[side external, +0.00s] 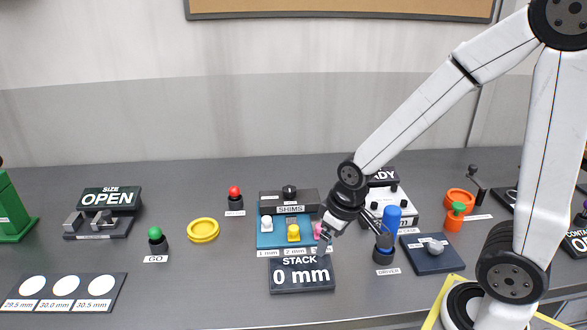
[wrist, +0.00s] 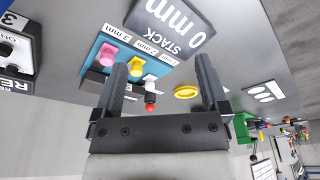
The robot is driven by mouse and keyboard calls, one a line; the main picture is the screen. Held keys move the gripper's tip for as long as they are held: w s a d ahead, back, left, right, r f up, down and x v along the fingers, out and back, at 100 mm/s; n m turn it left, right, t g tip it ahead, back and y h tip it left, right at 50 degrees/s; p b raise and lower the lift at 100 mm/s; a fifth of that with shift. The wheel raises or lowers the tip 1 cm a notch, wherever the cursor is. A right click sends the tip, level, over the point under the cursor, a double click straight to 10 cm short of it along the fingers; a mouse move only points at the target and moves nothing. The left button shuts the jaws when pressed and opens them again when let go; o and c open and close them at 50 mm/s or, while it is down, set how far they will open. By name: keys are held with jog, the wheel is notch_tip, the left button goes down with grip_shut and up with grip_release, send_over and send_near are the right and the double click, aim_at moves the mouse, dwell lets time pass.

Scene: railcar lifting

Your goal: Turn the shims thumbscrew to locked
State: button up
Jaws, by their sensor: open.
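The black box labelled SHIMS (side external: 290,209) stands at the back of the blue shim tray (side external: 265,241) in the side view. A dark round knob (side external: 290,191) sits on top of this box; its lock setting is not readable. The tray holds a white peg (side external: 266,222), a yellow peg (side external: 293,232) and a pink peg (side external: 317,230). My gripper (side external: 352,236) is open and empty, at the tray's right front. In the wrist view my gripper (wrist: 162,63) has its fingers wide apart. The left finger covers part of the tray and box; the knob is not clear there.
The STACK display (side external: 301,274) reads 0 mm, in front of the tray. A blue driver (side external: 391,222) stands close on the right, beside a dark block with a grey knob (side external: 434,246). A red button (side external: 235,194) and yellow ring (side external: 203,230) are left. Free table lies between them.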

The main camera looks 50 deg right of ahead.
jog(key=w+d+r+n+g, duration=0.15)
jog(key=w+d+n, duration=0.35)
jog(key=w, duration=1)
jog(key=n, duration=0.3)
send_over(289, 188)
jog(key=a, duration=0.1)
jog(key=shift+s+a+f+g, duration=0.1)
jog(key=shift+s+f+g, duration=0.1)
jog(key=shift+s+g, duration=0.25)
jog(key=shift+w+d+n, duration=0.3)
jog(key=shift+w+d, duration=0.05)
jog(key=shift+d, duration=0.25)
jog(key=shift+f, duration=0.15)
jog(key=shift+f, duration=3.8)
grip_shut()
